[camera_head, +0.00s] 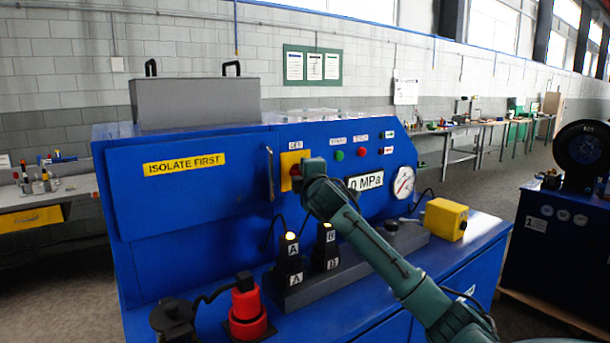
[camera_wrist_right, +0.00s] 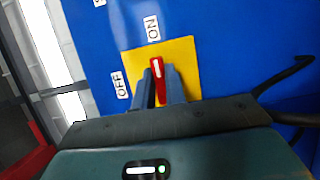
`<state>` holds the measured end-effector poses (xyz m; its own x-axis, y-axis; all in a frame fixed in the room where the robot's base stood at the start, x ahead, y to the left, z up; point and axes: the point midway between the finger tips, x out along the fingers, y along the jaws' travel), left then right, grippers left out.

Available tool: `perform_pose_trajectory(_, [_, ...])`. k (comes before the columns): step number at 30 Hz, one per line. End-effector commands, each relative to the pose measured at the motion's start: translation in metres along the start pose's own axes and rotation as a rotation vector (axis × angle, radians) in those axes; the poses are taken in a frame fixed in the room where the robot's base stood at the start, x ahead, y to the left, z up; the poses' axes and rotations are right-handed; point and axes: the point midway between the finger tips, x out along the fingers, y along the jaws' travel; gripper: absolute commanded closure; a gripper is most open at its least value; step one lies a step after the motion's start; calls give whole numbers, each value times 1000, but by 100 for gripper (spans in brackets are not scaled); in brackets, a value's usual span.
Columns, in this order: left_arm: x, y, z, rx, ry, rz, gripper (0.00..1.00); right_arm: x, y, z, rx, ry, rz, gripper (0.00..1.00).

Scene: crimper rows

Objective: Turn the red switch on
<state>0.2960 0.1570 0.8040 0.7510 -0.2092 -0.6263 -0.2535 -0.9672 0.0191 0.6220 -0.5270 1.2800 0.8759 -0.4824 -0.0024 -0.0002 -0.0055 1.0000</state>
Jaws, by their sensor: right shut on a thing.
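The red switch (camera_wrist_right: 157,68) sits on a yellow plate (camera_wrist_right: 187,52) on the blue panel. My right gripper (camera_wrist_right: 159,82) has a finger on each side of the switch handle and is shut on it. In the right wrist view the handle's white mark points toward the ON label (camera_wrist_right: 152,28); the OFF label (camera_wrist_right: 120,85) is to the left. In the head view the yellow plate (camera_head: 288,160) shows, and my right gripper (camera_head: 298,172) hides most of the switch. My left gripper is not in view.
Right of the switch are a green button (camera_head: 339,155), a red button (camera_head: 361,152) and a round gauge (camera_head: 403,182). A door handle (camera_head: 270,173) is close on the left. Below stand black lamp blocks (camera_head: 289,262), a red plug (camera_head: 247,308) and a yellow box (camera_head: 446,219).

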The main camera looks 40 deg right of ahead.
Motion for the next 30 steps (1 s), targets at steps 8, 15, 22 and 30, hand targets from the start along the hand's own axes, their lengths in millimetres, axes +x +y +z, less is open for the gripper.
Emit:
perform_pose_trajectory(8, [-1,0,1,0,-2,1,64,0,1,1,12,-2,-2,100])
perform_pose_trajectory(15, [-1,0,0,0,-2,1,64,0,1,1,12,-2,-2,82])
perform_pose_trajectory(22, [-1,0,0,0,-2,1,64,0,1,0,10,-1,-3,65])
perform_pose_trajectory(30, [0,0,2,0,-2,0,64,-2,0,0,9,0,-3,65])
